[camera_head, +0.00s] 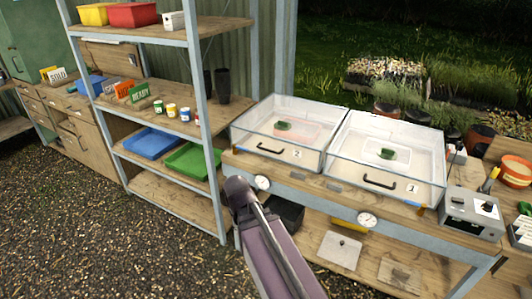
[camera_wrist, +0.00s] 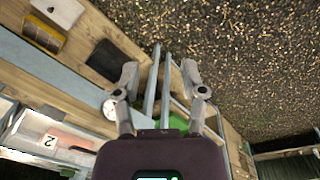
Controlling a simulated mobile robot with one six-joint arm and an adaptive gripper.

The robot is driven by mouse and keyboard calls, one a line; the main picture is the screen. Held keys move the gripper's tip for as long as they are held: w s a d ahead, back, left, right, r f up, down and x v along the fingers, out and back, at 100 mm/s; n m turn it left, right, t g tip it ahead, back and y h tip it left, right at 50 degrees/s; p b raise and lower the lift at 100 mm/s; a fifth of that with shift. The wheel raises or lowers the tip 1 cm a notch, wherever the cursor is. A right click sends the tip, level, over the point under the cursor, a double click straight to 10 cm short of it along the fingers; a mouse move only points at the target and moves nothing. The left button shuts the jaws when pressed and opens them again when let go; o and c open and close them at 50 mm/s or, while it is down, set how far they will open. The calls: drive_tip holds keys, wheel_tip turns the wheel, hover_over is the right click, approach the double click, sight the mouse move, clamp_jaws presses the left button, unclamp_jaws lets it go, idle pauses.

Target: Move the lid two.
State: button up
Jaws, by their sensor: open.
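Lid two (camera_head: 272,147) is the clear cover with a dark front handle on the left of two clear boxes, marked 2, on the wooden bench in the head view. It appears shut, with a small green plant inside. In the wrist view, the box marked 2 (camera_wrist: 50,141) shows at the lower left, partly cut off by the frame edge. My gripper (camera_wrist: 160,70) is open and empty in the wrist view, off to the side of that box and not touching it. In the head view my arm rises in front of the bench's left end; the gripper's fingers cannot be made out there.
A matching box marked 1 (camera_head: 365,172) stands close on the right. A grey device (camera_head: 470,215) sits right of it. A metal-framed shelf (camera_head: 208,120) with trays and cans stands just left of the bench. Gravel floor (camera_head: 100,240) lies open in front.

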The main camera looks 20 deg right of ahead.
drive_tip(key=w+d+f+t+h+b, duration=0.25)
drive_tip(key=w+d, duration=0.25)
drive_tip(key=w, duration=0.3)
drive_tip(key=n+t+h+b, duration=0.65)
drive_tip(key=h+b, duration=0.25)
drive_tip(key=b, duration=0.2)
approach(267, 150)
drive_tip(key=f+v, duration=0.1)
drive_tip(key=v, duration=0.2)
drive_tip(key=shift+s+a+r+n, duration=0.15)
drive_tip(key=shift+r+n, duration=0.2)
drive_tip(key=shift+n, duration=0.2)
drive_tip(key=b+x, duration=0.3)
drive_tip(key=x, duration=1.1)
drive_tip(key=shift+a, duration=0.1)
clamp_jaws()
drive_tip(key=shift+r, duration=0.1)
